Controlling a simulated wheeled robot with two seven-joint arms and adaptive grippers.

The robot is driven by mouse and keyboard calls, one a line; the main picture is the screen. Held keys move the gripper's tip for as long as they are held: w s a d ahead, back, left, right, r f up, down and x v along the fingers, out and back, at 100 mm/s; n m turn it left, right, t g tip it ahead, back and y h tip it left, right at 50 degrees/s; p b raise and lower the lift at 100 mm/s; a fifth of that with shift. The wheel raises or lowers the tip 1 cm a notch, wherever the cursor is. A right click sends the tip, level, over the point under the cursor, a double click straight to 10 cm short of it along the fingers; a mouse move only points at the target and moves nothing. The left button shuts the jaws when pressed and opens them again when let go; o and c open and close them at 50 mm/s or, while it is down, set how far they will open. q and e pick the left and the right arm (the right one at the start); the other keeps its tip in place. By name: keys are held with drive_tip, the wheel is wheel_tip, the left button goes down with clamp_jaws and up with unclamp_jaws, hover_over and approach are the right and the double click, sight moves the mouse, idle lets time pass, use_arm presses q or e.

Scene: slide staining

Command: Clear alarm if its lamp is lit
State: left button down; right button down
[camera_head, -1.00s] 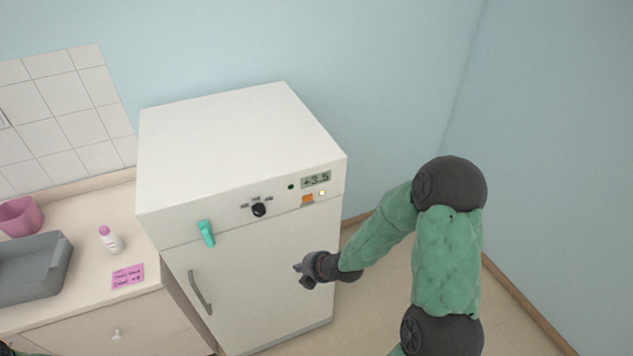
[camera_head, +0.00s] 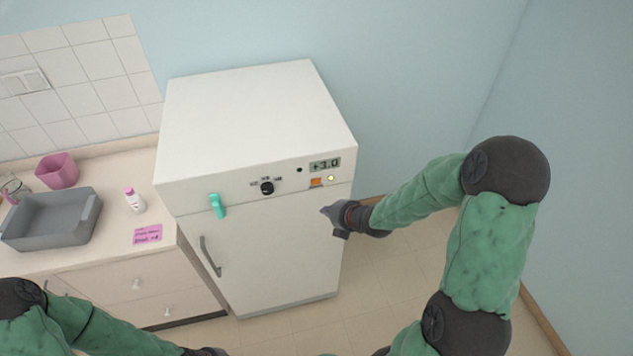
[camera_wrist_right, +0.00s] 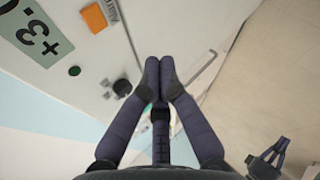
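A white cabinet (camera_head: 270,250) has a control strip along its top front. The button also shows at the top of the right wrist view (camera_wrist_right: 94,18). A display (camera_head: 325,164) above reads +3.0. My right gripper (camera_head: 328,213) is in front of the door, below the button and apart from it. Its fingers (camera_wrist_right: 161,66) are together and empty. My left arm shows at the lower left; its gripper (camera_head: 205,352) is mostly cut off by the bottom edge.
The strip also has a black knob (camera_head: 267,188) and a small dark round spot (camera_head: 299,169). A teal latch (camera_head: 218,206) and door handle (camera_head: 210,256) are at the left. The counter holds a grey tray (camera_head: 50,238), pink container (camera_head: 57,170), bottle (camera_head: 134,200) and pink note (camera_head: 148,234).

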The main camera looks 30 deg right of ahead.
sight(316, 182)
drive_tip(key=w+d+p, duration=0.2)
drive_tip(key=w, duration=0.6)
drive_tip(key=shift+w, duration=0.15)
idle(0.5)
drive_tip(key=shift+w, duration=0.15)
idle(0.8)
drive_tip(key=shift+w+b, duration=0.3)
drive_tip(key=shift+w+d, duration=0.15)
drive_tip(key=shift+w, duration=0.1)
idle(0.9)
drive_tip(key=shift+s, duration=0.1)
drive_tip(key=shift+s+b, duration=0.3)
drive_tip(key=shift+b, duration=0.2)
drive_tip(key=shift+s+a, duration=0.2)
drive_tip(key=shift+s, duration=0.1)
